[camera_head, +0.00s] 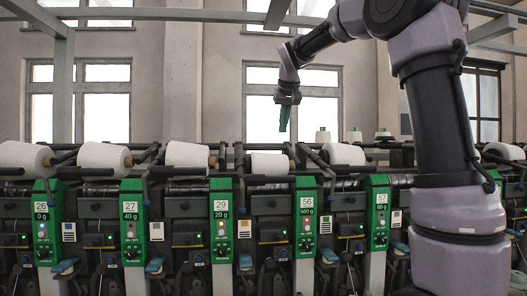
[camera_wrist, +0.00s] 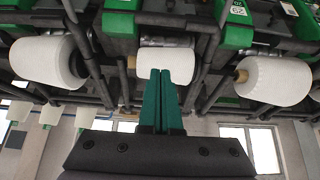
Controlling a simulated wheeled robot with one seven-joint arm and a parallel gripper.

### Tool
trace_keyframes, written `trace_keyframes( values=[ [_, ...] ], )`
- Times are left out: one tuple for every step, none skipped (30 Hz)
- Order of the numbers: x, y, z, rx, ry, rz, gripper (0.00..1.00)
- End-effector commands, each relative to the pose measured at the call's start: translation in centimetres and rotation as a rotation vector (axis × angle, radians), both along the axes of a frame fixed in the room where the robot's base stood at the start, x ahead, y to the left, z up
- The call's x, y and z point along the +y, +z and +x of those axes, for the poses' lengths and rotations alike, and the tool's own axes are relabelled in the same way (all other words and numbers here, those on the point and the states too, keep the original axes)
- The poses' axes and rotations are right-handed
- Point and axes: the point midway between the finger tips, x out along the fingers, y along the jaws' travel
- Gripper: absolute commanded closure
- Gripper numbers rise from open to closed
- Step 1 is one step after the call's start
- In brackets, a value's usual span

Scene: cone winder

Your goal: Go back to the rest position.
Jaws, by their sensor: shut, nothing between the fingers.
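My gripper (camera_head: 284,126) hangs in front of a window in the head view, with its green fingers pointing down. It is above the row of winding units and apart from them. In the wrist view the two green fingers (camera_wrist: 161,72) lie side by side, shut, with nothing seen between them. Beyond the fingertips is a white yarn cone (camera_wrist: 178,57), partly hidden by them. The same row of cones shows in the head view, one (camera_head: 270,165) lying below my gripper.
The winder has several green panels with numbers, such as 29 (camera_head: 221,222) and 56 (camera_head: 305,218). White cones lie along its top, one (camera_head: 187,155) left of my gripper. Small upright cones (camera_head: 322,136) stand behind. The space around my gripper is free.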

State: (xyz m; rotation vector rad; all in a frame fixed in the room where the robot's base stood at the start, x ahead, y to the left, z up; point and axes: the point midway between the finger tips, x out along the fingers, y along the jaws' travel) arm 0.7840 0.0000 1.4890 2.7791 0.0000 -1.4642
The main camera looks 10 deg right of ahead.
Motion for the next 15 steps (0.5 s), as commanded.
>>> trace_keyframes(
  values=[
    [0.01,0.15,-0.09,0.000,0.000,0.000,1.00],
    [0.01,0.17,-0.12,0.000,0.000,0.000,1.00],
    [0.01,0.19,-0.13,0.001,0.000,0.000,1.00],
    [0.01,0.19,-0.13,0.001,0.000,0.000,1.00],
    [0.01,0.18,-0.13,0.001,0.000,0.000,1.00],
    [0.01,0.17,-0.13,0.001,0.000,0.000,1.00],
    [0.01,0.17,-0.13,0.001,0.000,0.000,1.00],
    [0.01,0.16,-0.12,0.001,0.000,0.000,1.00],
    [0.01,0.16,-0.12,0.001,0.000,0.000,1.00],
    [0.01,0.15,-0.12,0.001,0.000,0.000,1.00],
    [0.01,0.15,-0.12,0.001,0.000,0.000,1.00],
    [0.01,0.14,-0.11,0.001,0.000,0.000,1.00],
    [0.00,0.15,-0.14,0.001,-0.001,0.001,1.00],
    [-0.04,0.14,-0.22,0.001,0.000,0.001,1.00],
    [-0.15,0.13,-0.48,0.001,-0.002,0.004,1.00]
  ],
)
